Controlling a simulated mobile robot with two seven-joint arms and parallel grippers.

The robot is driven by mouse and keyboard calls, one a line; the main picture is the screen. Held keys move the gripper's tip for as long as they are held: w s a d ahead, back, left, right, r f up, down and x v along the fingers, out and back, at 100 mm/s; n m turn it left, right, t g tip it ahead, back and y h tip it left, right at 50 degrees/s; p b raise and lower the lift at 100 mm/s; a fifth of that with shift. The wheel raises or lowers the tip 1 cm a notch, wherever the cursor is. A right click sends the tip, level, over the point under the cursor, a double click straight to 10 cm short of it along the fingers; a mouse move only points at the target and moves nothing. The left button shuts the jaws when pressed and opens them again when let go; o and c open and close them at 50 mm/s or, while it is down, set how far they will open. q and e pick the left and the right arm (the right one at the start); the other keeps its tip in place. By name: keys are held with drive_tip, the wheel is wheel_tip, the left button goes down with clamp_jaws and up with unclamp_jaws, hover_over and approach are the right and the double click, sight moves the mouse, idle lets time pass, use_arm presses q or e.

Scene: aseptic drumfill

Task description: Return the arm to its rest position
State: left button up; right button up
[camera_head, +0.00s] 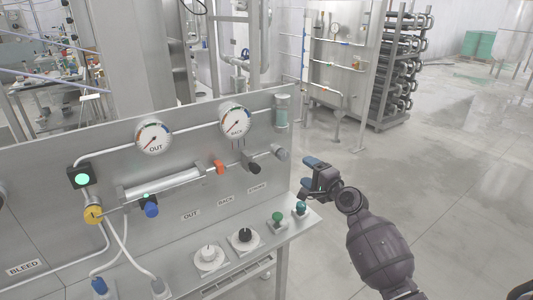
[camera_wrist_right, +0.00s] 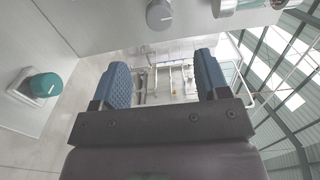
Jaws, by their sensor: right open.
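My right gripper (camera_head: 312,175) is at the right end of the grey panel, beyond its edge and above the floor, touching nothing that I can see. In the right wrist view its two blue-padded fingers (camera_wrist_right: 162,85) stand apart with nothing between them. My right arm reaches in from the lower right of the head view. My left gripper does not show in either view.
The panel (camera_head: 60,185) carries two gauges, OUT (camera_head: 153,137) and BACK (camera_head: 234,120). Its shelf holds a white knob (camera_head: 208,255), a black knob (camera_head: 245,237) and green knobs (camera_head: 278,218). A rack of dark cylinders (camera_head: 400,75) stands behind. The floor at right (camera_head: 450,170) is clear.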

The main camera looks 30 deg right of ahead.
drive_tip(key=s+a+f+n+g, duration=0.2)
drive_tip(key=s+a+f+n, duration=0.3)
drive_tip(key=s+f, duration=0.3)
drive_tip(key=s+a+f+n+g+h, duration=0.1)
drive_tip(key=s+a+f+n+g, duration=0.1)
drive_tip(key=s+a+f+n, duration=0.4)
drive_tip(key=s+a+f+n+g+b, duration=0.1)
drive_tip(key=s+a+f+n, duration=0.5)
drive_tip(key=s, duration=0.8)
wheel_tip(320, 180, down, 4)
drive_tip(key=shift+a+r+n+g, duration=0.1)
drive_tip(key=shift+a+n+g, duration=0.15)
drive_tip(key=shift+n+g, duration=0.4)
